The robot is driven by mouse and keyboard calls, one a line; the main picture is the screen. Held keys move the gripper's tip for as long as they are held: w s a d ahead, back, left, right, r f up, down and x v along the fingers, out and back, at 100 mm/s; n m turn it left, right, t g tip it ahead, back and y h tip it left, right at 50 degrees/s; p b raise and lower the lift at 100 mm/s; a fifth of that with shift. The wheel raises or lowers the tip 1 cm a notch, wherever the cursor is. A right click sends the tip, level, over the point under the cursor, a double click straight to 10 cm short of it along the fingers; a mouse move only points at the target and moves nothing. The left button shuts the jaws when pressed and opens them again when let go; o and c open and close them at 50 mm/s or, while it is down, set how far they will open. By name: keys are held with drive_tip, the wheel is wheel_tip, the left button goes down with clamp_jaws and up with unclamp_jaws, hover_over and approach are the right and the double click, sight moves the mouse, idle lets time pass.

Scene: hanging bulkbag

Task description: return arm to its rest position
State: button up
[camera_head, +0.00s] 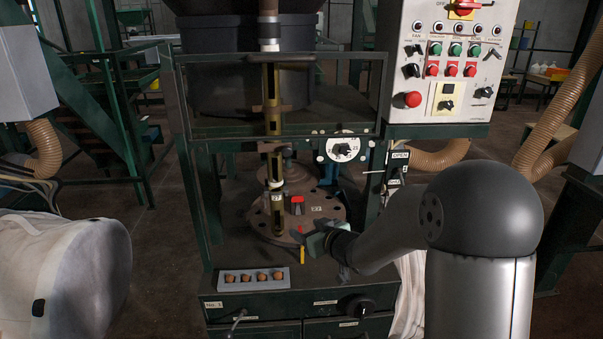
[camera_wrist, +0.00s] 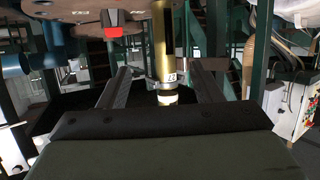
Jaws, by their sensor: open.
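My arm reaches in from the right in the head view. My gripper (camera_head: 308,243) is low over the front of the machine's table, beside a round brown flange plate (camera_head: 262,228). In the wrist view my gripper (camera_wrist: 161,75) shows two dark fingers spread apart with nothing held between them. A red-topped block (camera_head: 297,205) sits on the flange plate, just beyond my gripper.
A grey strip with several brown knobs (camera_head: 254,279) lies at the table's front left. A control panel (camera_head: 436,62) with buttons is at upper right. A dark frame (camera_head: 183,150) surrounds the tube. White bulk bags (camera_head: 85,265) stand at left. Ribbed hoses (camera_head: 565,100) hang at right.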

drive_tip(key=s+d+r+m+g+h, duration=0.1)
drive_tip(key=s+d+m+g+h, duration=0.3)
drive_tip(key=s+d+h, duration=0.7)
drive_tip(key=s+m+g+y+p, duration=0.1)
drive_tip(key=s+g, duration=0.6)
drive_tip(key=s, duration=1.8)
drive_tip(key=shift+s+f+m+g+y, duration=0.25)
drive_tip(key=shift+m+y, duration=0.35)
drive_tip(key=shift+y, duration=0.6)
drive_tip(key=shift+w, duration=0.15)
drive_tip(key=shift+c, duration=0.3)
